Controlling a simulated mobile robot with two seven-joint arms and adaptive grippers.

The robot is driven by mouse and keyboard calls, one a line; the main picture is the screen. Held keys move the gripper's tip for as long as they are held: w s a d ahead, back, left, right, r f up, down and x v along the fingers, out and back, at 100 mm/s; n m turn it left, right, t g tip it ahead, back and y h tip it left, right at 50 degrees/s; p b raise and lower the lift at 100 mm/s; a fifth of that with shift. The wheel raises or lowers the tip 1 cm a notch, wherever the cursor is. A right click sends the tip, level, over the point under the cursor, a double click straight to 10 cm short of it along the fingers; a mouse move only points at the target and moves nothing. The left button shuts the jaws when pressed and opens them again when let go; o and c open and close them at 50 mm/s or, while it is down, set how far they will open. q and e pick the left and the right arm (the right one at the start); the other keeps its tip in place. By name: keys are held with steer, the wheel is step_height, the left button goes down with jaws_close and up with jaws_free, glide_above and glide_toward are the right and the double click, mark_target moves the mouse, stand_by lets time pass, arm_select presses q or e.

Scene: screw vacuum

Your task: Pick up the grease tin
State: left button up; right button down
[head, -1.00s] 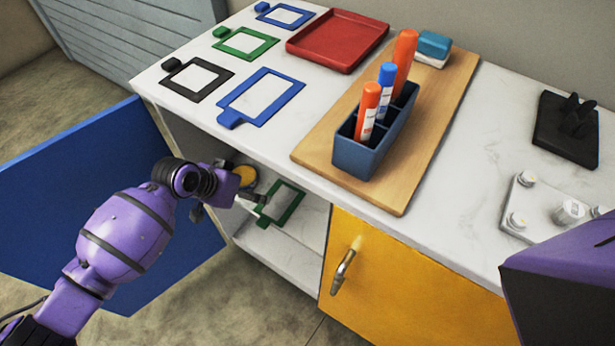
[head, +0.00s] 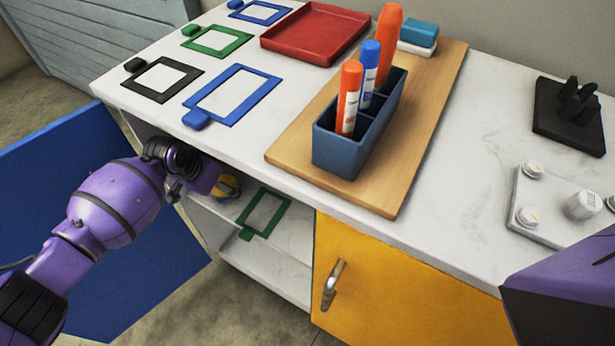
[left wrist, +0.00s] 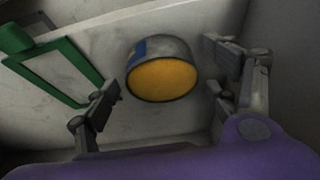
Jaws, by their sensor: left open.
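The grease tin, a short round grey tin with a yellow-orange face and a blue patch on its side, sits on the shelf inside the open cabinet. In the left wrist view the tin (left wrist: 162,78) lies between and beyond my open left fingers, with no clear contact. In the head view the tin (head: 229,187) is partly hidden by my left gripper (head: 217,184), which reaches into the cabinet under the worktop. My left gripper (left wrist: 162,82) holds nothing. My right gripper is out of view; only a purple part of my right arm shows at the lower right.
A green frame (head: 264,213) lies on the shelf beside the tin. The open blue door (head: 60,180) is on the left, and the yellow door (head: 365,285) is shut. The worktop edge (head: 240,170) overhangs the opening. A pen holder (head: 345,150) stands on a wooden board above.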

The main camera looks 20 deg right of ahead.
arm_select(q)
steer(key=shift+r, duration=0.1)
steer(key=c, duration=1.5)
